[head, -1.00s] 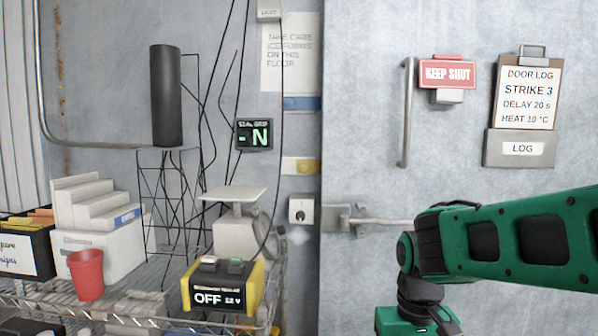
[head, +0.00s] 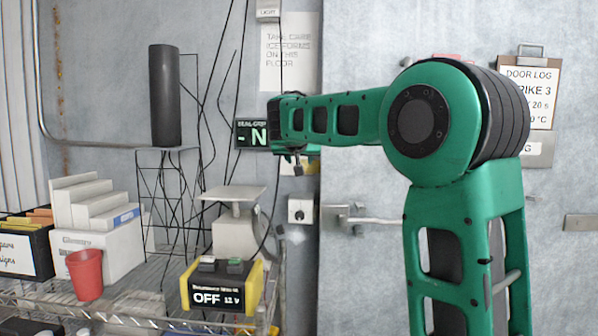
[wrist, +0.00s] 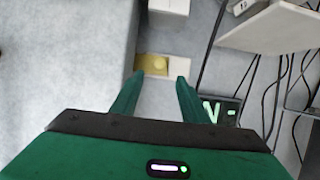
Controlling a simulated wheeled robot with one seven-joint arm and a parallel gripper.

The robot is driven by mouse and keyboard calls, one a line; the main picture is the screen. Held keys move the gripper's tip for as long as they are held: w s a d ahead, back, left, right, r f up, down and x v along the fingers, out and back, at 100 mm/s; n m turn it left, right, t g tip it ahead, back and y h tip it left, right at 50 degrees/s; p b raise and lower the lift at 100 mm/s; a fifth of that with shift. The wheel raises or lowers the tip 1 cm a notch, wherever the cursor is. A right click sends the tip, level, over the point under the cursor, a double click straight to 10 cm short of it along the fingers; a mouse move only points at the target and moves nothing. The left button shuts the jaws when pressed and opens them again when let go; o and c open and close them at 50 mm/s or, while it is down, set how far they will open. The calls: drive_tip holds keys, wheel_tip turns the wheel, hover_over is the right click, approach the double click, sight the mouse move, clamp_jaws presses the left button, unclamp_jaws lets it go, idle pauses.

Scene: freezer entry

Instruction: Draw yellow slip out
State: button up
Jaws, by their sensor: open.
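A small yellow slip (wrist: 153,64) lies against a pale plate on the grey wall, in the upper middle of the wrist view.
The lit wall display (head: 252,135) is close beside my gripper. Black cables hang nearby. A switch box (head: 301,209) is on the wall below. A scale (head: 238,222), a yellow-black power box (head: 222,286) and a red cup (head: 86,275) stand on the wire shelf. The freezer door (head: 370,160) is at right.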

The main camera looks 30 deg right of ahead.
sight(315, 168)
drive_tip(key=x, duration=1)
drive_tip(key=shift+w+d, duration=0.25)
drive_tip(key=shift+w, duration=0.05)
